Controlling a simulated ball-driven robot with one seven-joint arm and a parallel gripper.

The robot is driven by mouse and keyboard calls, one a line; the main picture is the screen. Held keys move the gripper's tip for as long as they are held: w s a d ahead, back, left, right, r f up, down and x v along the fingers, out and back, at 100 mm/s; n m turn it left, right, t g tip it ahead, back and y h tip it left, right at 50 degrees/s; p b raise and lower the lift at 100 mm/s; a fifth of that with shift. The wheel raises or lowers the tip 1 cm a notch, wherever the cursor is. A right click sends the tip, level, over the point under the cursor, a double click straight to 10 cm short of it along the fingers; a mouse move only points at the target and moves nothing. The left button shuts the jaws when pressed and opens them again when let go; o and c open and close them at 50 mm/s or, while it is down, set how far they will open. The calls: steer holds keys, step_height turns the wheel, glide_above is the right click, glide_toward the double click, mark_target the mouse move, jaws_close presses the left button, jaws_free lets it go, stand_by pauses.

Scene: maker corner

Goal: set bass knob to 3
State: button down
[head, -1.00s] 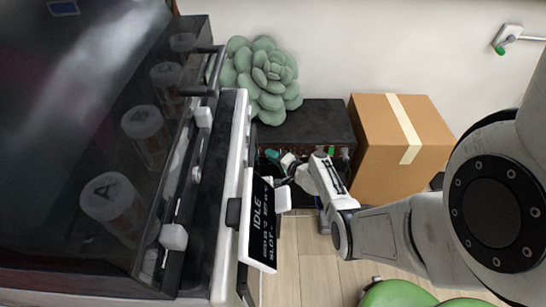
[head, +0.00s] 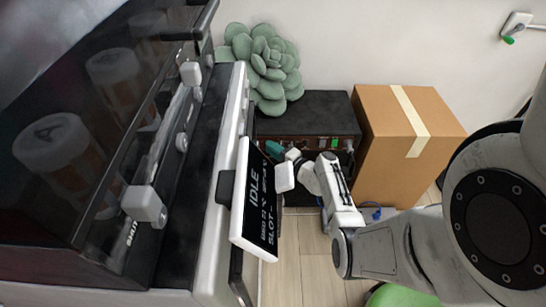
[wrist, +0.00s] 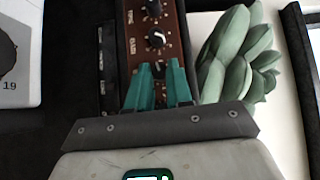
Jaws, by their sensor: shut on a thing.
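A dark amplifier (head: 318,112) stands against the wall, with a brown control panel (head: 310,144) on its front. In the wrist view the brown panel (wrist: 137,38) carries a row of dark knobs with white pointers and dial marks. One knob (wrist: 157,38) shows just beyond my fingers. My gripper (wrist: 159,72) has its teal fingers on the panel, shut on a knob that is mostly hidden between them. The labels are too small to tell for sure which knob is the bass. In the head view my gripper (head: 274,150) is at the panel's left part.
A green succulent (head: 264,65) sits on the amplifier's left end. A cardboard box (head: 390,150) stands close to its right. A large machine with a tilted display (head: 258,205) fills the left side, close to my gripper. Wooden floor (head: 300,255) is clear below. A green rounded thing (head: 400,294) is at the bottom.

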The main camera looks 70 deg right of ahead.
steer(key=m+t+h+b, duration=0.1)
steer(key=m+b, duration=0.1)
steer(key=b, duration=0.3)
steer(key=f+m+t+h+b, duration=0.1)
steer(key=m+h+b, duration=0.1)
steer(key=b, duration=0.4)
steer(key=m+t+h+b, duration=0.1)
steer(key=m+h+b, duration=0.1)
steer(key=m+b, duration=0.2)
steer(key=shift+w+f+t+b, duration=0.1)
steer(key=shift+f+t+b, duration=0.3)
steer(key=shift+b, duration=0.55)
steer(key=shift+r, duration=0.1)
steer(key=c, duration=1)
jaws_free()
steer(key=shift+w+r, duration=0.1)
steer(key=shift+r, duration=0.05)
steer(key=shift+c, duration=0.2)
steer(key=shift+a, duration=0.1)
steer(key=p+v, duration=0.1)
steer(key=v, duration=1)
steer(key=shift+w, duration=0.1)
